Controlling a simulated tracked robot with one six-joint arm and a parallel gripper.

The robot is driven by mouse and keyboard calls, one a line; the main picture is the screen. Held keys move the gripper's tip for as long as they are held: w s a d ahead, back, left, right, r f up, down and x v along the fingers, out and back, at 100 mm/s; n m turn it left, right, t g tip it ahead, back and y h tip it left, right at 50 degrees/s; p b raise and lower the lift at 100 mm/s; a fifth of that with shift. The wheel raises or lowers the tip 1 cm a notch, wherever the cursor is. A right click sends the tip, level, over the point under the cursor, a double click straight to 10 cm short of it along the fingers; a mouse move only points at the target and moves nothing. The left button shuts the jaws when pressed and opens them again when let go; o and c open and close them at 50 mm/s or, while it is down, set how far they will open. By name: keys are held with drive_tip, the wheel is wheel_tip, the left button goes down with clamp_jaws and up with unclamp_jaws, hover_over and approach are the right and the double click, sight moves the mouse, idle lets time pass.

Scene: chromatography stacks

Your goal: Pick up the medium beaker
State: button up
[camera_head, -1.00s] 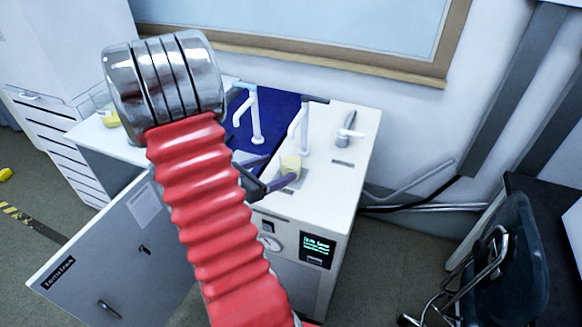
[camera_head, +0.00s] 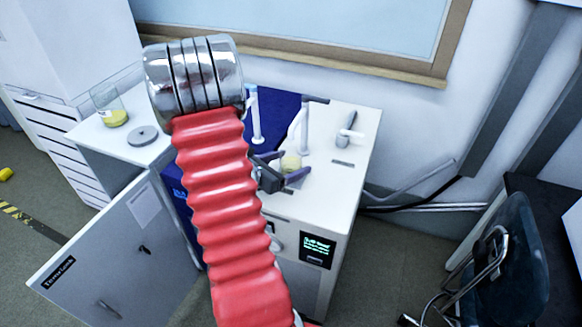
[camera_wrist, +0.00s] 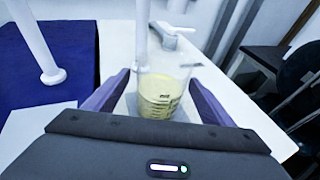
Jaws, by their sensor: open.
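A beaker (camera_wrist: 160,92) with yellowish contents and dark markings stands upright on the white bench top. In the wrist view it sits between the two purple fingers of my gripper (camera_wrist: 157,98). The fingers are open, one on each side, and some gap shows beside the glass. The beaker's base is partly hidden behind the dark gripper body. In the head view the beaker (camera_head: 290,163) shows small and pale yellow, with my gripper (camera_head: 285,170) around it. Whether this is the medium beaker cannot be told by size alone.
Another beaker (camera_head: 115,108) with yellow contents stands on the left bench beside a grey disc (camera_head: 142,136). White taps (camera_head: 305,128) rise close behind the gripper. A blue panel (camera_wrist: 45,70) lies to the left. A grey fitting (camera_head: 347,134) is at the right.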

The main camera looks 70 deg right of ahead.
sight(298, 151)
drive_tip(key=x, duration=0.4)
drive_tip(key=shift+s, duration=0.1)
drive_tip(key=shift+r, duration=0.1)
idle(0.3)
drive_tip(key=c, duration=1.3)
drive_tip(key=shift+r, duration=0.15)
drive_tip(key=shift+r, duration=1.7)
drive_tip(key=shift+w+a+f, duration=0.1)
drive_tip(key=shift+w+a, duration=1.3)
drive_tip(key=shift+a, duration=1.25)
drive_tip(key=shift+w+a+r, duration=0.1)
drive_tip(key=shift+w+a, duration=1.3)
drive_tip(key=shift+a, duration=1.2)
drive_tip(key=shift+w+a+f, duration=0.1)
drive_tip(key=shift+w+a, duration=1.3)
drive_tip(key=shift+a, duration=1.25)
